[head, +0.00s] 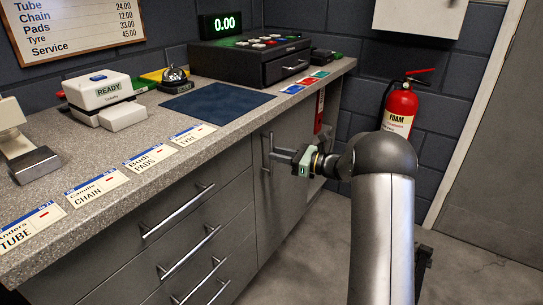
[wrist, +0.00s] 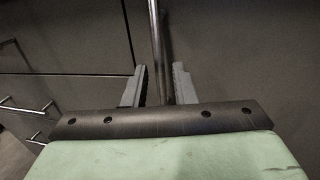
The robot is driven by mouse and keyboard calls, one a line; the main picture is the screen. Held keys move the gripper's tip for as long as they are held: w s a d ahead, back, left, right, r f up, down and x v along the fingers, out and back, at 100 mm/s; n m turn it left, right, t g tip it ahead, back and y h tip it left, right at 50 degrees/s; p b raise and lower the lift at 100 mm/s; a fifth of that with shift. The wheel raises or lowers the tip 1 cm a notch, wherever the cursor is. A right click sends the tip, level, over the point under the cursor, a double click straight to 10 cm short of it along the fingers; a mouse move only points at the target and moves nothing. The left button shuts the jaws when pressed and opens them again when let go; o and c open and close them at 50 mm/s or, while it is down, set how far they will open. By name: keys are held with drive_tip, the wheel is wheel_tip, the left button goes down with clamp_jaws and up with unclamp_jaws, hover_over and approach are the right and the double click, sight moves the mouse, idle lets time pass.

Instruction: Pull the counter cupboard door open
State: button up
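The grey counter cupboard door (head: 281,205) is at the right end of the counter front, beside the drawers. It looks shut, flush with the front. Its vertical metal bar handle (head: 266,152) shows near the door's left edge, and in the wrist view the bar (wrist: 157,40) runs down between my fingers. My gripper (head: 280,155) is at the handle. In the wrist view my gripper (wrist: 160,86) has its two fingers apart, one on each side of the bar, with small gaps visible. The lower part of the bar is hidden behind my gripper body.
Drawers with bar handles (head: 178,212) lie left of the door. The countertop (head: 215,142) above holds a cash drawer (head: 255,60), a bell (head: 174,77), a blue mat (head: 216,103) and price cards. A fire extinguisher (head: 400,108) hangs behind my arm. Floor (head: 300,262) before the door is clear.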

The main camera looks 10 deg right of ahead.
sight(271, 171)
drive_tip(key=shift+x, duration=1.5)
clamp_jaws()
drive_tip(key=shift+s+d, duration=0.1)
drive_tip(key=shift+d, duration=0.05)
